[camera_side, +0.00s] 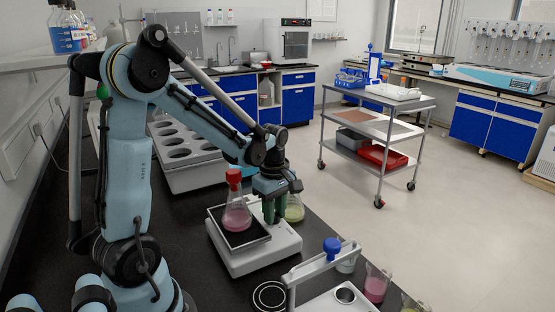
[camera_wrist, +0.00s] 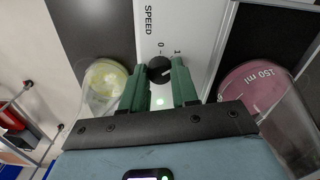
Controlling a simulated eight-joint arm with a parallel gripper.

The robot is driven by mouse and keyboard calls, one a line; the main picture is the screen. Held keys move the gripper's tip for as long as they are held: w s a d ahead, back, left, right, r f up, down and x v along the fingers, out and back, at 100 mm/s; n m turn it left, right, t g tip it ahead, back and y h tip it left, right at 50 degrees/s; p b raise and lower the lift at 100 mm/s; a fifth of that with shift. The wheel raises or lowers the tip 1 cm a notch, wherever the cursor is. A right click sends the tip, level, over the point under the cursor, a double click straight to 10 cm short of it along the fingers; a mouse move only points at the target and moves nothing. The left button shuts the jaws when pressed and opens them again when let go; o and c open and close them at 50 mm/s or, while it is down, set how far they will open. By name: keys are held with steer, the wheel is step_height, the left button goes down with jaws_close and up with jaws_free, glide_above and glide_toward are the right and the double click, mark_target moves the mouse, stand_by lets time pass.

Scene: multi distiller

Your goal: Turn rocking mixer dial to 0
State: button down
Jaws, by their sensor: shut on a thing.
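The rocking mixer (camera_side: 258,262) is a white box with a black tray on top, on the dark bench. Its white front panel (camera_wrist: 185,35) fills the middle of the wrist view, with "SPEED", "0" and "1" printed on it. The round black dial (camera_wrist: 159,69) sits just below the "0" and "1" marks in that view. My gripper (camera_wrist: 158,73) has its green fingers on either side of the dial, shut on it. In the side view my gripper (camera_side: 274,212) points down at the mixer's far side and hides the dial. The dial's exact pointer direction is hard to read.
A red-capped flask of pink liquid (camera_side: 237,217) stands on the mixer's tray, close to my gripper. A flask of yellow-green liquid (camera_side: 294,210) stands just beyond the gripper. A white device with a blue knob (camera_side: 332,247) and beakers (camera_side: 376,286) stand in front.

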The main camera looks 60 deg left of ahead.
steer(key=n, duration=0.5)
steer(key=shift+n, duration=0.3)
steer(key=n, duration=0.5)
steer(key=shift+n, duration=0.3)
steer(key=c, duration=0.8)
jaws_free()
steer(key=shift+c, duration=0.2)
steer(key=shift+r, duration=0.1)
step_height(320, 180, up, 12)
